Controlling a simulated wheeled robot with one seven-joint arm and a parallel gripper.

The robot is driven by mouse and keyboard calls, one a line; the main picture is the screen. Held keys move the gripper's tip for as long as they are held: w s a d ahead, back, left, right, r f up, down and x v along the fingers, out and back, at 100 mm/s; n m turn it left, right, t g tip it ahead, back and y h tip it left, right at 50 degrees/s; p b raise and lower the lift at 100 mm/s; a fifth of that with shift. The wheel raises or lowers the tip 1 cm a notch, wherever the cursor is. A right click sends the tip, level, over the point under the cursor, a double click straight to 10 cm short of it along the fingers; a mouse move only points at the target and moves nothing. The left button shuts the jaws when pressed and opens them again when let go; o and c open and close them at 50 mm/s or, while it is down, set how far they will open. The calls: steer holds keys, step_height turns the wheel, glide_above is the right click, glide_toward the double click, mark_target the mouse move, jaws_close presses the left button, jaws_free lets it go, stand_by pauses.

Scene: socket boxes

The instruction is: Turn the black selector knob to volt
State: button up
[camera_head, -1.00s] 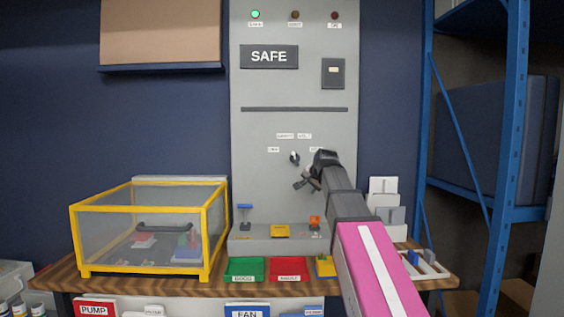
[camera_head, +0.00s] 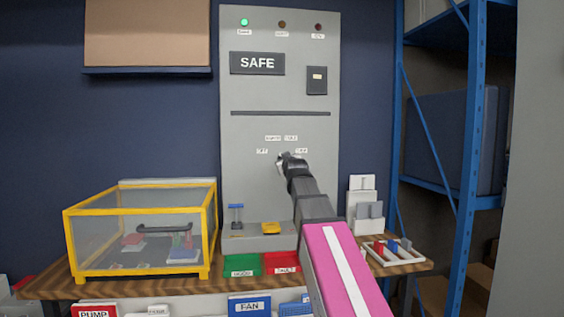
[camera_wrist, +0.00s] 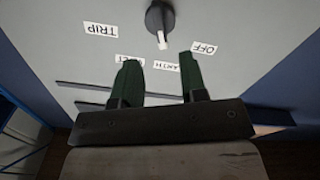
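The black selector knob (camera_wrist: 160,16) shows at the top of the wrist view, on the grey panel (camera_head: 255,135). Its white pointer points down there, roughly towards the EARTH label (camera_wrist: 167,66). The VOLT label (camera_wrist: 125,60) is partly hidden by a finger; the TRIP label (camera_wrist: 100,29) is to the left and the OFF label (camera_wrist: 204,48) to the right. My gripper (camera_wrist: 158,60) is open and empty, its two dark green fingers apart from the knob in the picture. In the head view my gripper (camera_head: 284,160) covers most or all of the knob.
A yellow-framed clear box (camera_head: 140,230) stands on the wooden bench left of the panel. Green (camera_head: 242,265) and red (camera_head: 282,263) trays lie at the bench front. A blue shelf rack (camera_head: 465,130) stands at the right. The panel around the labels is free.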

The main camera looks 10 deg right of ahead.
steer(key=w, duration=0.9)
jaws_close()
